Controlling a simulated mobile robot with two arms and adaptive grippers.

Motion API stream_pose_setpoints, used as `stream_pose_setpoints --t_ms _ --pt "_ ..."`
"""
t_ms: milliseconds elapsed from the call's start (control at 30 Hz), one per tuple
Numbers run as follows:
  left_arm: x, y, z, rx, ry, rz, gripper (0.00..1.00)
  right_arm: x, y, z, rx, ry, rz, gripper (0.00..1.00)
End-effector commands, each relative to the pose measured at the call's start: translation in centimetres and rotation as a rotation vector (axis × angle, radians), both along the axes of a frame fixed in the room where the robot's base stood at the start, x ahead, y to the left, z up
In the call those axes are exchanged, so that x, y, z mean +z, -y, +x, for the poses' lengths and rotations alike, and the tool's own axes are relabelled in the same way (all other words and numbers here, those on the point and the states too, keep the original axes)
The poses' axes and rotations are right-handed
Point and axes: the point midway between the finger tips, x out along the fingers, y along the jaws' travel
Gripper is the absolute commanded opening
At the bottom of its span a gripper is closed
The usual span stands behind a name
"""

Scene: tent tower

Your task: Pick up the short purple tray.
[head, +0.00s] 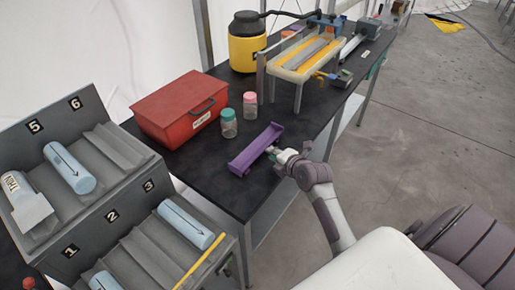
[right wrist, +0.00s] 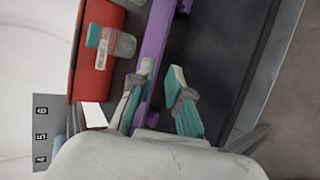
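The short purple tray (head: 256,150) lies on the black table near its right edge, with a raised wall at each end. My right gripper (head: 283,154) is at the tray's right long side. In the right wrist view the right gripper (right wrist: 160,100) has its two teal-padded fingers apart. A purple strip of the tray (right wrist: 155,50) runs between them, closer to the left finger. I cannot tell whether that finger touches it. My left gripper is in neither view.
Two small jars, one teal-lidded (head: 229,124) and one pink-lidded (head: 250,105), stand behind the tray. A red toolbox (head: 178,108) is behind left. A grey numbered rack (head: 100,215) with blue cylinders stands at left. A raised bench (head: 305,58) is farther back.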

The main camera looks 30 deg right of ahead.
Motion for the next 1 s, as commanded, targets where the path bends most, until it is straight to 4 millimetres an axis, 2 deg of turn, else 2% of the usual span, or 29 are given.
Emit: stream_pose_setpoints --t_ms 167,400,533,867,967,1000 --pt "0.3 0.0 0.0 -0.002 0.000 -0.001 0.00 -0.3 0.0 0.8 -0.001 0.001 0.004 0.17" --pt "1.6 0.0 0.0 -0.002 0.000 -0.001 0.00 -1.5 0.3 3.4 -0.002 0.000 0.006 0.17" --pt "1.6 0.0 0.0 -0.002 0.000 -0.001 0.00 -2.3 0.4 4.6 -0.001 0.001 0.003 0.17" --pt "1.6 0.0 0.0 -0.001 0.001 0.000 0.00 -2.7 0.4 5.0 0.000 0.000 0.001 0.17" --pt "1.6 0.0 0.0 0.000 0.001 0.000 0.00 -2.7 0.4 5.0 0.000 0.000 0.001 0.00" --pt "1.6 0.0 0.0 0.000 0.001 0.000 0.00 -2.7 0.4 5.0 0.000 0.000 0.001 0.00"
